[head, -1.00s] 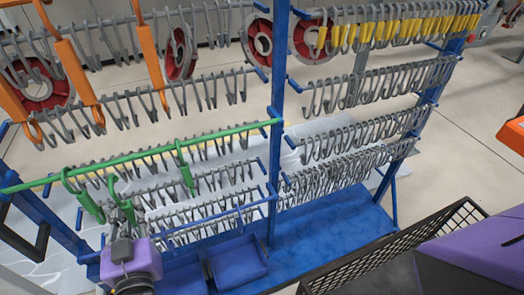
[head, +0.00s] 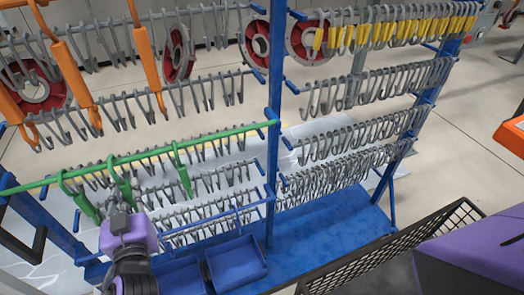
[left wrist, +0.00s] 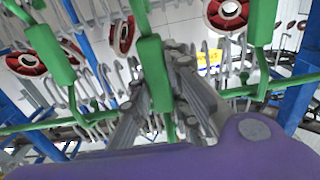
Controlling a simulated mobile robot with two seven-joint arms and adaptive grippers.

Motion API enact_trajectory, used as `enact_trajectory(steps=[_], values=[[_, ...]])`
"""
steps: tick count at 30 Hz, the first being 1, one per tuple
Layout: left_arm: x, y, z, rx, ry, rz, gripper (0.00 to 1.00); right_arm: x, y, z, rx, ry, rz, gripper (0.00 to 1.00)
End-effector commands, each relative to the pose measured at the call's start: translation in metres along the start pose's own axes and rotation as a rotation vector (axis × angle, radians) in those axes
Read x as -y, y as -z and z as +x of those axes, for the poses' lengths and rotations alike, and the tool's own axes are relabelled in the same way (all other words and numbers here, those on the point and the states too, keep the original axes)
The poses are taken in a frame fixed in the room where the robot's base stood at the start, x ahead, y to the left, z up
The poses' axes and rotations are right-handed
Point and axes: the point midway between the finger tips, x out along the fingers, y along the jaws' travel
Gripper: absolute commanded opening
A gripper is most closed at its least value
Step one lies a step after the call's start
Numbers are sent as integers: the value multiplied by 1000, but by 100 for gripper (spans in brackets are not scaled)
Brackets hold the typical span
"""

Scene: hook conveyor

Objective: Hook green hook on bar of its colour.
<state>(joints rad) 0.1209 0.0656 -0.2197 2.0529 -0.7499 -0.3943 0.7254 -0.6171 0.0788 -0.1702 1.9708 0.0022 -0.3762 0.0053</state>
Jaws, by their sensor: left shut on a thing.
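A green bar (head: 230,132) slopes across the left half of the blue rack in the head view; it also shows in the left wrist view (left wrist: 20,127). Two green hooks hang on it, one at the left (head: 76,196) and one at the right (head: 182,172). My left gripper (head: 122,205) is shut on a third green hook (head: 119,180), between those two. In the left wrist view this hook (left wrist: 152,72) stands upright between the fingers. Its top is at the bar's height; I cannot tell whether it bears on the bar. My right gripper is not in view.
Rows of grey hooks (head: 200,92) fill the rack around the bar, with yellow-marked ones (head: 400,30) at upper right. Orange hooks (head: 78,70) hang above left. Blue trays (head: 237,262) sit below. A black mesh basket (head: 400,248) stands at lower right.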

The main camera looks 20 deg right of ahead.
Motion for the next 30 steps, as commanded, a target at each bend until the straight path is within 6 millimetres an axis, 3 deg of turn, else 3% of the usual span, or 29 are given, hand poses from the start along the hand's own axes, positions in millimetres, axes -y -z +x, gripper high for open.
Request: enact_trajectory(steps=[13,21,30], values=[[0,-1,37,-2,-1,2,0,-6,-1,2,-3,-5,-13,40],[0,-26,39,5,1,-1,0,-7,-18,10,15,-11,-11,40],[0,-34,42,1,1,-1,0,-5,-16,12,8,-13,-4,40]])
